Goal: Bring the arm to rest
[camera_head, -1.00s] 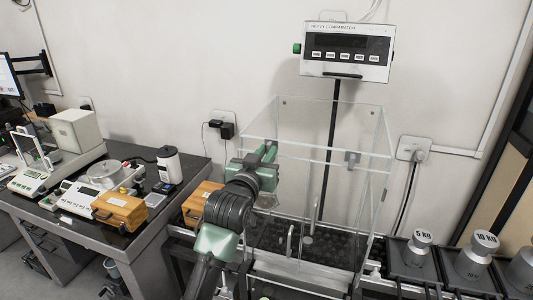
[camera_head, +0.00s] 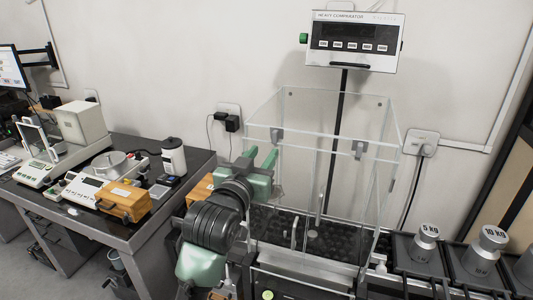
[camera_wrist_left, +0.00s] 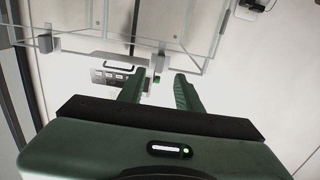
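My left gripper (camera_head: 259,162) is in front of the left part of the clear glass enclosure (camera_head: 322,140) of the heavy comparator. Its two green fingers stand apart with nothing between them. In the left wrist view the gripper (camera_wrist_left: 160,90) also shows its fingers apart and empty, with the enclosure's edges and the comparator display (camera_wrist_left: 115,78) beyond. My left arm comes up from the bottom of the head view. My right gripper is in neither view.
The display box (camera_head: 353,40) stands on a black pole behind the enclosure. Weights marked 5 kg (camera_head: 425,244) and 10 kg (camera_head: 484,252) sit at the right. A table at the left holds balances and a wooden case (camera_head: 122,202). A second wooden case (camera_head: 199,190) is partly hidden by my arm.

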